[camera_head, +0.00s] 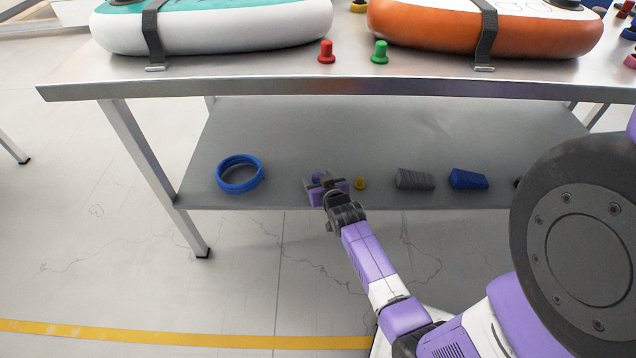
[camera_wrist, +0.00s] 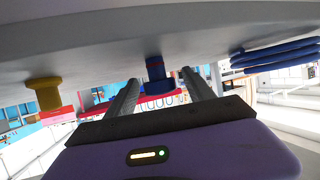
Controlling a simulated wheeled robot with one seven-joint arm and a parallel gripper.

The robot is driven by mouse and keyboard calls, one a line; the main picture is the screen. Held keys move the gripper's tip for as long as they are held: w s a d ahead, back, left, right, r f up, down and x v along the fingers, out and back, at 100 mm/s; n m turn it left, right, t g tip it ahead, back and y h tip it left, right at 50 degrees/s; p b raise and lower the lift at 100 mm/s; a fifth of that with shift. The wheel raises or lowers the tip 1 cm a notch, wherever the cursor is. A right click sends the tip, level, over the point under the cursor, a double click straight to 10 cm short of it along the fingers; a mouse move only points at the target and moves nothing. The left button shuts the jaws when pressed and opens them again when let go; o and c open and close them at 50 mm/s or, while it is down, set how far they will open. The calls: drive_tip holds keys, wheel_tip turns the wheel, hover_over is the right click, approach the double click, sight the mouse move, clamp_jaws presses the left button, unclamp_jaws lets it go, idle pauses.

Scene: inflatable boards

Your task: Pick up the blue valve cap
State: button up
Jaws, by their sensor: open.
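The blue valve cap (camera_wrist: 157,76) stands on the lower shelf (camera_head: 300,130). The wrist view is upside down, so the cap seems to hang from the shelf. My gripper (camera_wrist: 160,80) is open, its two dark fingers reaching toward the cap, one on each side. The cap shows in the gap at the fingertips; I cannot tell how deep it sits between them. Nothing is gripped. In the head view my gripper (camera_head: 320,182) is at the shelf's front edge and hides most of the cap.
A yellow cap (camera_head: 360,183) stands just right of my gripper. A blue ring (camera_head: 221,178) lies left; grey (camera_head: 415,180) and blue (camera_head: 468,179) ribbed pieces lie right. The tabletop (camera_head: 240,66) overhangs, with red (camera_head: 326,52) and green (camera_head: 379,52) caps and two boards.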

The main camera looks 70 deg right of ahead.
clamp_jaws()
drive_tip(key=shift+r, duration=0.15)
